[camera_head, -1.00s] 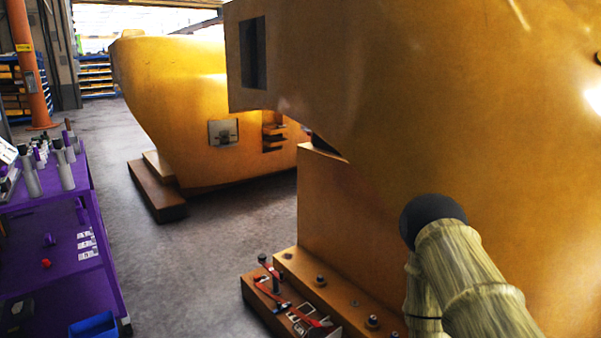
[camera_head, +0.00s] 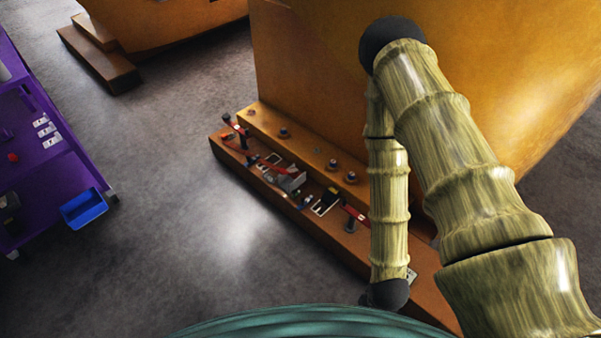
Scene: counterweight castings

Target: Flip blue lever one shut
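Several small fittings sit on the low step of the yellow casting. Red levers show among them, one at the far end (camera_head: 236,128) and one nearer my arm (camera_head: 353,211). A small bluish part (camera_head: 307,202) lies between them, too small to tell whether it is a blue lever or how it is set. My arm comes in from the lower right, bends at a black joint and drops to a black end low in the picture. No gripper fingers show, and part of the step is hidden behind my arm.
The yellow casting (camera_head: 320,70) rises behind the step (camera_head: 330,232). A grey bracket (camera_head: 291,181) and several bolts stand on the step. A purple cart (camera_head: 75,175) with a blue bin (camera_head: 84,208) is at left. The grey floor between is clear.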

